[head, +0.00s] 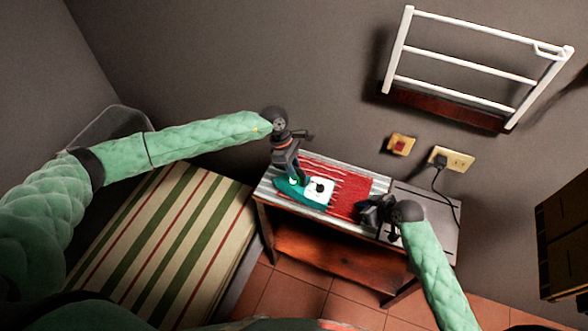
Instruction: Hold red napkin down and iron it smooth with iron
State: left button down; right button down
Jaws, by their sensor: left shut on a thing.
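The red napkin (351,187) with pale stripes lies on the striped top of a small wooden table. The teal and white iron (319,190) rests on or just over the left part of the napkin. My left gripper (291,174) is shut on the iron from above and hides part of it. My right gripper (367,212) is at the napkin's right front edge, low over the table. Its fingers are dark and small, so I cannot tell whether they are open or touch the cloth.
The table (309,234) has a grey right section (432,207). A black plug and cord (440,163) hang from a wall socket (458,159) behind it. A white rack (470,62) is on the wall. A striped bed or bench (170,235) stands left.

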aim_at(308, 185)
pick_arm(q)
jog(key=shift+d, duration=0.2)
jog(key=shift+s+d, duration=0.2)
jog(key=shift+d, duration=0.35)
jog(key=shift+s+d, duration=0.2)
jog(key=shift+d, duration=0.3)
jog(key=shift+s+d, duration=0.2)
jog(key=shift+d, duration=0.4)
jog(key=shift+s+d, duration=0.2)
jog(key=shift+d, duration=0.35)
jog(key=shift+a, duration=0.1)
jog(key=shift+w+a, duration=0.25)
jog(key=shift+a, duration=0.35)
jog(key=shift+w+a, duration=0.2)
jog(key=shift+a, duration=0.4)
jog(key=shift+a, duration=0.1)
jog(key=shift+w+a, duration=0.2)
jog(key=shift+a, duration=0.35)
jog(key=shift+w+a, duration=0.2)
jog(key=shift+a, duration=0.3)
